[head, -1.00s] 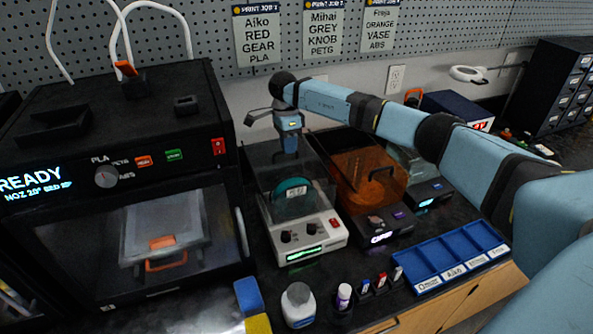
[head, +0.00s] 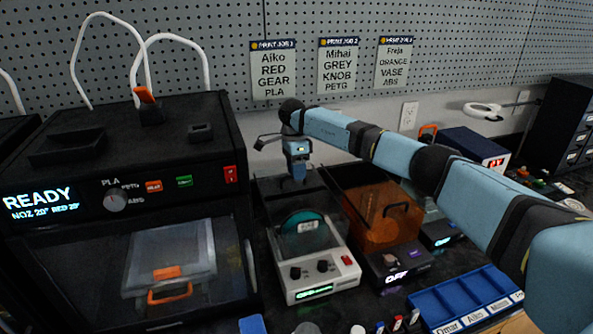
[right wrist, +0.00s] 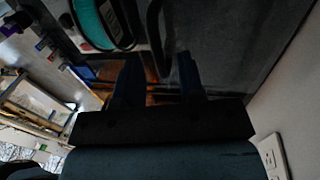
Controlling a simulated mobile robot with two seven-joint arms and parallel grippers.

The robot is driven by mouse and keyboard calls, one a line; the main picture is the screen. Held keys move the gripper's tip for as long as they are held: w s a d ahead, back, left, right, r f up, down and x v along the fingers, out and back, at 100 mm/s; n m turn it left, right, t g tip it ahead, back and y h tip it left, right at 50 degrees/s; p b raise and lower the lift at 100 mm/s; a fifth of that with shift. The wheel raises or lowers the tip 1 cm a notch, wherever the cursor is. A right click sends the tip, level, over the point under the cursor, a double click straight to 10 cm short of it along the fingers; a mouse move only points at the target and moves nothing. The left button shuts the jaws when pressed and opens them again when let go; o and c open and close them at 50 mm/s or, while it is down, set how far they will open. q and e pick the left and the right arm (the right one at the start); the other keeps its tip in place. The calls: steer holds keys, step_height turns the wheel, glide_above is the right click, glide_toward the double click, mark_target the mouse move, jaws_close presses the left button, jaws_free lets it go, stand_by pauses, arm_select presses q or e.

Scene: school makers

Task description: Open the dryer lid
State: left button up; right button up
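The white dryer (head: 318,285) with a clear, dark-tinted lid stands on the bench, with a teal spool (head: 303,222) visible inside. An orange-lidded dryer (head: 388,228) stands to its right, and a third dryer (head: 438,232) is partly hidden behind my right arm. My right gripper (head: 297,178) points down over the back part of the white dryer's lid. In the right wrist view its fingers (right wrist: 158,78) are apart, with a dark curved handle (right wrist: 155,30) near the gap between them. I cannot tell whether they touch it. The lid looks down. My left gripper is out of view.
A black printer (head: 120,200) reading READY stands close on the left. A blue labelled tray (head: 440,305) lies at the front right. The pegboard wall (head: 350,25) with job cards is behind. A blue box (head: 470,146) sits at the back right.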

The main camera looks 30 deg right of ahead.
step_height(320, 180, up, 14)
steer(key=w, duration=0.2)
steer(key=shift+w+d+f, duration=0.25)
steer(key=shift+w+d, duration=0.05)
stand_by(0.4)
